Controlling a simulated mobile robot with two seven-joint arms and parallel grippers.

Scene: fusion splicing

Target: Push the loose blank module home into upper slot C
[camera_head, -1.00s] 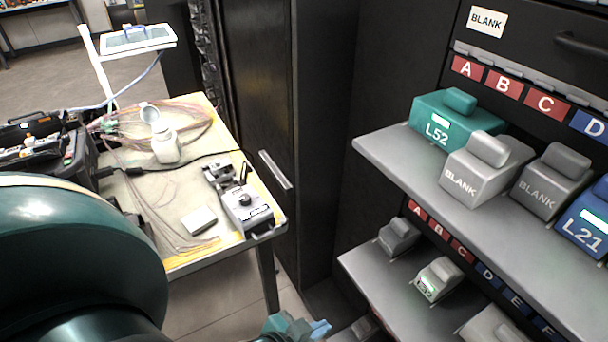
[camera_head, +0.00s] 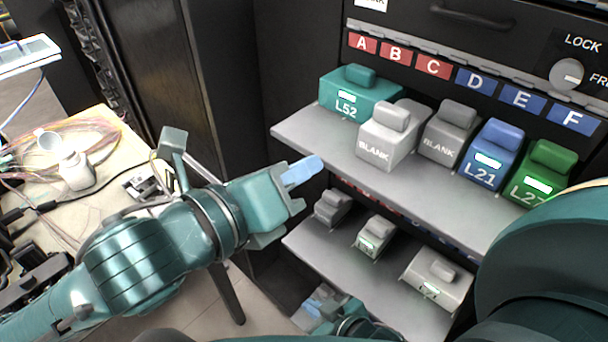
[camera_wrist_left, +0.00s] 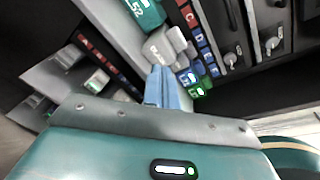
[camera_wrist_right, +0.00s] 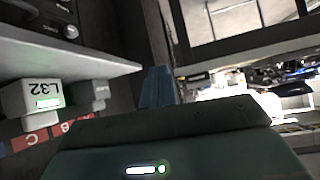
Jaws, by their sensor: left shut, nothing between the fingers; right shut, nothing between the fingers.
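My left gripper (camera_head: 303,170) is shut and empty, in front of the upper shelf's left end, apart from the modules. My right gripper (camera_head: 318,297) is shut and empty, low beside the lower shelf; its fingers (camera_wrist_right: 157,88) show in the right wrist view.
A teal L52 module (camera_head: 350,98) stands at A, blue L21 (camera_head: 490,155) and green L27 (camera_head: 538,178) at the right. The lower shelf (camera_head: 340,262) holds several small modules. A cluttered table (camera_head: 110,125) is at the left. The upper shelf's front strip is bare.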

